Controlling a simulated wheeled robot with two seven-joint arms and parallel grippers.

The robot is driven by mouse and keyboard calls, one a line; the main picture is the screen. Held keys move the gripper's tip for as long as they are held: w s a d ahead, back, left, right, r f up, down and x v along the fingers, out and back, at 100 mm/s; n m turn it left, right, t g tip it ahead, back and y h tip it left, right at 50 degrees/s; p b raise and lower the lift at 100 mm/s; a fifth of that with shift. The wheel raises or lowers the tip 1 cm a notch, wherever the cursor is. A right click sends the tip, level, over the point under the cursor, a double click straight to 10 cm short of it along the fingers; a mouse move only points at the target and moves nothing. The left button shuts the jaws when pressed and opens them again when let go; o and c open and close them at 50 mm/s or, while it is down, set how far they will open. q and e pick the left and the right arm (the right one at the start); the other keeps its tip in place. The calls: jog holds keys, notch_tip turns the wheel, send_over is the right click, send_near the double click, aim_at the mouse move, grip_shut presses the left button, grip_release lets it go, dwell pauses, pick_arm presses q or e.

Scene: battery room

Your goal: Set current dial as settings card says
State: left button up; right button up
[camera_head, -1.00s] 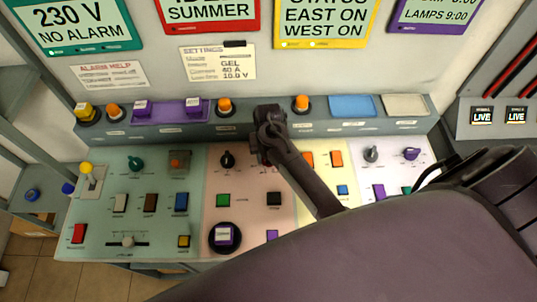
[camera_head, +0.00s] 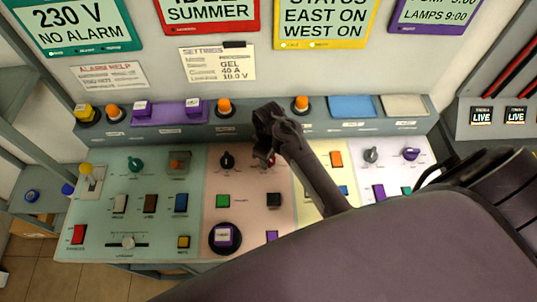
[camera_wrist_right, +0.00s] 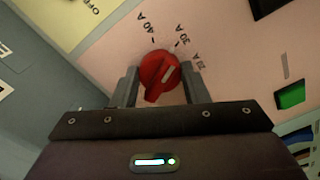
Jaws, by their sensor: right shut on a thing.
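The red current dial (camera_wrist_right: 158,78) sits on the pink panel, its white mark pointing up-right, near the 30 A label. The 40 A label (camera_wrist_right: 152,22) is to its upper left. My right gripper (camera_wrist_right: 160,70) has a finger on either side of the dial and is shut on it. In the head view, the dial (camera_head: 270,162) shows only in part beneath my right wrist. The settings card (camera_head: 218,64) on the back wall reads GEL, 40 A and 10.0 V. My left gripper is out of view.
A black knob (camera_head: 227,160) sits left of the dial. A green button (camera_head: 223,201) and a black button (camera_head: 274,200) lie below. A row of orange buttons and purple parts runs along the ledge (camera_head: 260,127) behind. My right arm covers the lower right.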

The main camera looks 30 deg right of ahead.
jog(key=n, duration=0.4)
jog(key=shift+w+n, duration=0.1)
jog(key=shift+n, duration=2)
jog(key=o, duration=1)
notch_tip(320, 180, up, 7)
jog(key=shift+b, duration=0.5)
jog(key=shift+r, duration=0.45)
